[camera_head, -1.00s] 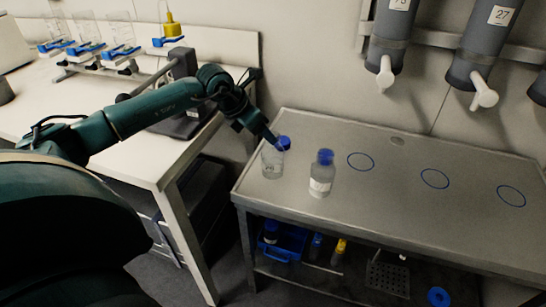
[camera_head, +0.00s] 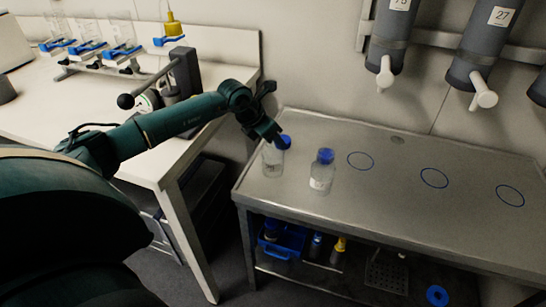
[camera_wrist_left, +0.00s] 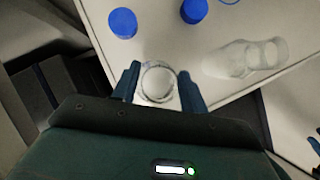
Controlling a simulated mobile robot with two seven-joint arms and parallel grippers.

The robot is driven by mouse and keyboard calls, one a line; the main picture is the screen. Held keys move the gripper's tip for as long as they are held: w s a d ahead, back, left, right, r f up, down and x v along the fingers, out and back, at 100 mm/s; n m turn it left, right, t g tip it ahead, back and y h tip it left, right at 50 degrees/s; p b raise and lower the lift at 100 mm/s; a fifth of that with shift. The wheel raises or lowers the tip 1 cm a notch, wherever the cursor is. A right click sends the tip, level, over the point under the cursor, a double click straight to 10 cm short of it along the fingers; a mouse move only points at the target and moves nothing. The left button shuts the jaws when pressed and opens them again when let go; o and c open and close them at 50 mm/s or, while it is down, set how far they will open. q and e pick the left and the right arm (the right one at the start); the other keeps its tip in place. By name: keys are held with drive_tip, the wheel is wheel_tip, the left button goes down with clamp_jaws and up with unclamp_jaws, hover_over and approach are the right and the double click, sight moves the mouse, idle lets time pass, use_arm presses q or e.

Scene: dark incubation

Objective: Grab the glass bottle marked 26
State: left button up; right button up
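The right bottle has a white label, and I cannot read a number on either. Two blue caps show beyond. My right gripper is out of view.
The metal table (camera_head: 440,230) has several blue circles and free room to the right. Grey wall dispensers (camera_head: 480,50), one marked 27, hang above. A white bench (camera_head: 60,115) stands left, holding a dark stand (camera_head: 187,75). A lower shelf holds a blue tray (camera_head: 284,243).

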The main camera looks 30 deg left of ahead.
use_arm(q)
clamp_jaws()
drive_tip(key=shift+r, duration=0.1)
idle(0.3)
